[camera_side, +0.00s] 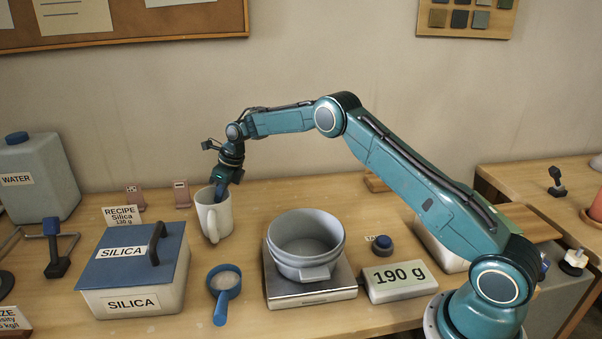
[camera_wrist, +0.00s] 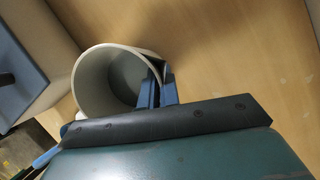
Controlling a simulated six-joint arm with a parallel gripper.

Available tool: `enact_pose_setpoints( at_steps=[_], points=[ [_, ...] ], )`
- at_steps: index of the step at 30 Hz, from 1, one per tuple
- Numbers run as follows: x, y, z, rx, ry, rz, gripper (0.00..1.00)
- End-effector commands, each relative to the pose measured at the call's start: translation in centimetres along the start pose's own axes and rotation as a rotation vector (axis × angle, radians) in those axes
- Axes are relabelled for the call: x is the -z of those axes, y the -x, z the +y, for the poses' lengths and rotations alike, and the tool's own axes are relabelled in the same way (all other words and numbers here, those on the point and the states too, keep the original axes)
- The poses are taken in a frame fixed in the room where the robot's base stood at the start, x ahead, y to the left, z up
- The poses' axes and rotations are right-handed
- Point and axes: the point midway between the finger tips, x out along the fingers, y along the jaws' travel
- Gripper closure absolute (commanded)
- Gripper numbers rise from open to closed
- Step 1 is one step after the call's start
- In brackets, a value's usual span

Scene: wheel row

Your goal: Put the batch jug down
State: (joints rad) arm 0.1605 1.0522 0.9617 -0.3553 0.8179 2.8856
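The batch jug is a white mug-like jug (camera_side: 220,222) with a handle, left of centre in the side view. It looks upright, at or just above the table; I cannot tell whether its base touches the wood. My gripper (camera_side: 220,194) points down at its right rim. In the wrist view the jug (camera_wrist: 92,82) looks empty. The blue fingers (camera_wrist: 157,92) straddle the jug's wall, one inside and one outside, and appear closed on it.
A silica box (camera_side: 135,300) with a blue lid stands front left of the jug. A blue scoop (camera_side: 224,285) with pale powder lies in front. A recipe card (camera_side: 121,215) stands to the left.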

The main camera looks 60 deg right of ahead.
Motion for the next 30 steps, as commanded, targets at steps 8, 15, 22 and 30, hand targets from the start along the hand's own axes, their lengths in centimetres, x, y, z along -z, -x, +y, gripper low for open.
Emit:
enact_pose_setpoints(
  at_steps=[8,15,22,30],
  points=[
    [-0.08,0.04,-0.01,0.001,0.001,-0.002,1.0],
    [0.11,-0.31,-0.01,0.0,0.0,0.0,0.79],
    [0.1,-0.29,-0.02,0.0,0.0,0.0,0.74],
    [-0.03,0.31,-0.02,0.001,0.0,-0.001,0.74]
  ],
)
